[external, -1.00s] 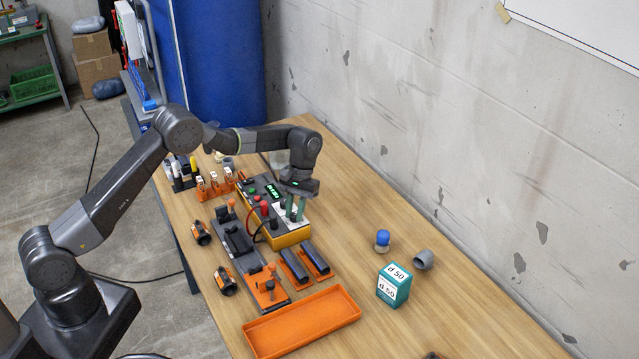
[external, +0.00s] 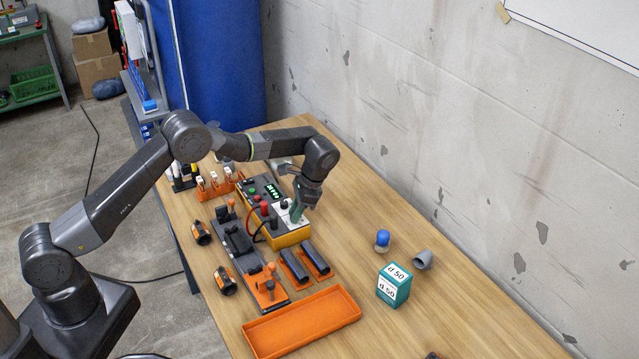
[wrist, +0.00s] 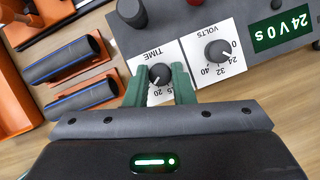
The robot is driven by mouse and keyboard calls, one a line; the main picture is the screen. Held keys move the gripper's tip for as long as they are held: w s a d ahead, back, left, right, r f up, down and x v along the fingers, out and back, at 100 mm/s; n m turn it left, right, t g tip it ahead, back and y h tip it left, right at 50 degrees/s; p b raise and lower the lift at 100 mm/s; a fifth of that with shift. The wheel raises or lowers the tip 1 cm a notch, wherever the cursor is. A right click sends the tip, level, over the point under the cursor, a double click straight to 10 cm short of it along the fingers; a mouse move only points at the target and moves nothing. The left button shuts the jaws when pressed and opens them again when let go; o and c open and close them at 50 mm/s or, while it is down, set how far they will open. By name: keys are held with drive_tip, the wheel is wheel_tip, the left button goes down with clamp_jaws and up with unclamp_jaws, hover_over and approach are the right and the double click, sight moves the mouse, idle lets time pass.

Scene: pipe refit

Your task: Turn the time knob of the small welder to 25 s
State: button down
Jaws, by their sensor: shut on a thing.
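The small welder (external: 288,240) is a yellow box with a grey top on the wooden table. In the wrist view its black TIME knob (wrist: 160,74) sits on a white dial plate, with 20 readable on the scale beside it. My gripper (wrist: 158,84) has its green fingers on both sides of this knob and is shut on it. In the external view my gripper (external: 297,211) reaches down to the welder top and hides the knob. The VOLTS knob (wrist: 218,53) is beside it, apart from the fingers. The green display (wrist: 281,33) appears to read 24 V 0 s.
A dark round knob (wrist: 131,12) stands on the panel close to the dials. Black pipes in orange holders (external: 315,259), an orange tray (external: 302,321) and a teal d 50 box (external: 394,285) are nearby. The table right of the welder is mostly clear.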

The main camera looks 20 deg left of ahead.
drive_tip(key=shift+m+t, duration=0.4)
drive_tip(key=shift+m, duration=0.7)
drive_tip(key=c, duration=1.2)
unclamp_jaws()
drive_tip(key=shift+c, duration=0.2)
drive_tip(key=shift+d+r, duration=0.1)
drive_tip(key=p+v, duration=0.3)
drive_tip(key=v, duration=1)
drive_tip(key=shift+d+r, duration=0.25)
drive_tip(key=shift+d, duration=0.05)
